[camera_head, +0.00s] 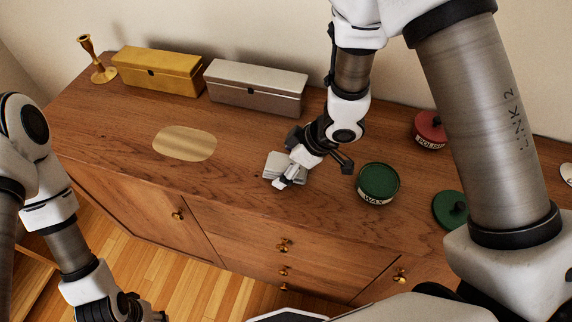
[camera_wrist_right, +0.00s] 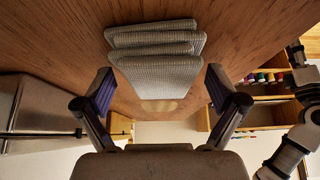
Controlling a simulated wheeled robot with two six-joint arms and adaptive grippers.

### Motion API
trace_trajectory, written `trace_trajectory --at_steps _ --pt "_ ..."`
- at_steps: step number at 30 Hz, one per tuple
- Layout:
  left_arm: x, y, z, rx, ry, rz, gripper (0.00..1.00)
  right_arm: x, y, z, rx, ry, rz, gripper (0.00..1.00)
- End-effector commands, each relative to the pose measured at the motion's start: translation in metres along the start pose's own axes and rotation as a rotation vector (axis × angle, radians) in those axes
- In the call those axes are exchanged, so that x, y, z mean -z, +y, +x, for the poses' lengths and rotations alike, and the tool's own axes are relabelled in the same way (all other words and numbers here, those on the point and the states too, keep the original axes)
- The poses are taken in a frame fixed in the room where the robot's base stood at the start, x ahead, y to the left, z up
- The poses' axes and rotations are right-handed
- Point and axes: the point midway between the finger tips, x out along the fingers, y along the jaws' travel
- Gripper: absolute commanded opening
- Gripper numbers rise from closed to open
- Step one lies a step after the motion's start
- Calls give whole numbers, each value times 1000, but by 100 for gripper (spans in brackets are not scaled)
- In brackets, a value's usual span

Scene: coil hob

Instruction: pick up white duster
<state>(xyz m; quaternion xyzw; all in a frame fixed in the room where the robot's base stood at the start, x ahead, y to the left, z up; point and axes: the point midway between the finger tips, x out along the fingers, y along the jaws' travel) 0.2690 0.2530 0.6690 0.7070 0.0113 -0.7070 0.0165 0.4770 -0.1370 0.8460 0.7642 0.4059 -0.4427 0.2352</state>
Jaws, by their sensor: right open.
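The white duster (camera_head: 271,166) is a pale grey-white folded cloth on the wooden cabinet top, partly covered by my right gripper in the head view. In the right wrist view, the duster (camera_wrist_right: 155,72) shows as several stacked, ribbed layers, beyond and between the fingertips. My right gripper (camera_head: 318,152) is over the duster's right side, with its fingers spread. In the right wrist view, the right gripper (camera_wrist_right: 160,82) is open and nothing is gripped. My left gripper (camera_head: 118,308) is low at the left, cut by the frame edge; its fingers are unclear.
A green wax tin (camera_head: 378,183) stands close right of the right gripper. A red polish tin (camera_head: 430,131) and a green lid (camera_head: 450,210) are farther right. A yellow box (camera_head: 157,71), grey box (camera_head: 256,88) and candlestick (camera_head: 96,60) line the back. An oval plate (camera_head: 185,143) lies left.

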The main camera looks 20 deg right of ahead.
Motion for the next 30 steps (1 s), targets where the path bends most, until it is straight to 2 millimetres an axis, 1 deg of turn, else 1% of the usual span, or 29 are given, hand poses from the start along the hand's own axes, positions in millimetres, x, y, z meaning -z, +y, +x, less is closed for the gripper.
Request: trace_trajectory --at_steps 7,8,9,11,12,13,25,30 --pt "0 0 0 0 0 0 48 0 0 0 0 0 0 95" --pt "0 0 0 0 0 0 48 0 0 0 0 0 0 84" --pt "0 0 0 0 0 0 48 0 0 0 0 0 0 70" --pt "0 0 0 0 0 0 48 0 0 0 0 0 0 49" --pt "0 0 0 0 0 0 48 0 0 0 0 0 0 35" --pt "0 0 0 0 0 0 48 0 0 0 0 0 0 32" --pt "0 0 1 0 0 0 48 1 0 -2 -1 0 0 32" --pt "0 0 -5 0 0 0 48 10 0 -17 -1 1 -2 32"
